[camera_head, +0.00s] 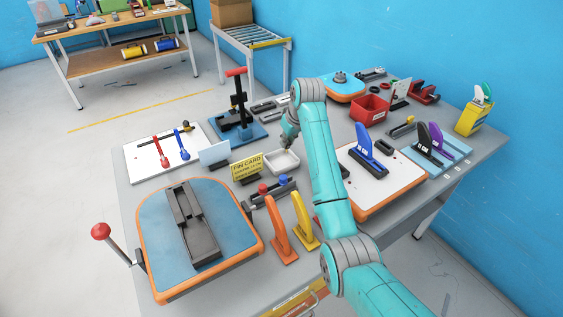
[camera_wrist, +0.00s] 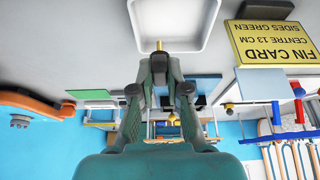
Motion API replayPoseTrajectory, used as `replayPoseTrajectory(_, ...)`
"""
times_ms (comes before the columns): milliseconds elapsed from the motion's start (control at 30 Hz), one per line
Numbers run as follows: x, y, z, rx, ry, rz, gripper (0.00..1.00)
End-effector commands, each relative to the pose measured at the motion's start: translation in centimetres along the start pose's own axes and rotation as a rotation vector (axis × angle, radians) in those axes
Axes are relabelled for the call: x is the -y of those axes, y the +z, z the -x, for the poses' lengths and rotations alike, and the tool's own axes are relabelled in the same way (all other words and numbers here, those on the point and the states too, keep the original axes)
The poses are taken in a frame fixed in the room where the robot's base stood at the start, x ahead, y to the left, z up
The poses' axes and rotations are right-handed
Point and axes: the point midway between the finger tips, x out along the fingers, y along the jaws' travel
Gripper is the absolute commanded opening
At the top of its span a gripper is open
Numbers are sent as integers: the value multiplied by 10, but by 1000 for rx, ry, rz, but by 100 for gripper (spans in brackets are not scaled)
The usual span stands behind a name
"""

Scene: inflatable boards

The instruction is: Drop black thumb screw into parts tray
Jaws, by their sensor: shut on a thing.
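The white parts tray (camera_head: 283,172) sits on the grey bench, near its middle in the head view. In the wrist view the tray (camera_wrist: 203,40) fills the top centre, and the part of it that shows is empty. My gripper (camera_head: 293,147) is just above the tray's far side. In the wrist view my gripper (camera_wrist: 160,62) is shut on the black thumb screw. A thin brass shank of the screw (camera_wrist: 158,45) sticks out past the fingertips and overlaps the tray's rim in the picture.
A yellow fin card (camera_head: 246,166) stands left of the tray. A black press with a red handle (camera_head: 238,100) stands behind it. Orange (camera_head: 280,230) and yellow fins (camera_head: 304,222) stand in front. A red bin (camera_head: 369,109) is to the right, beyond my arm.

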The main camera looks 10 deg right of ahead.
Motion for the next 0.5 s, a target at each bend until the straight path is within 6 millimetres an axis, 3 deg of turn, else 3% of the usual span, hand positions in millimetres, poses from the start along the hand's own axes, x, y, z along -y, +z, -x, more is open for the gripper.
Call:
replayPoseTrajectory(167, 0, 0, 0, 0, 0, 0, 0)
replayPoseTrajectory(200, 0, 0, 0, 0, 0, 0, 24)
replayPoseTrajectory(300, 0, 0, 0, 0, 0, 0, 44)
replayPoseTrajectory(500, 0, 0, 0, 0, 0, 0, 44)
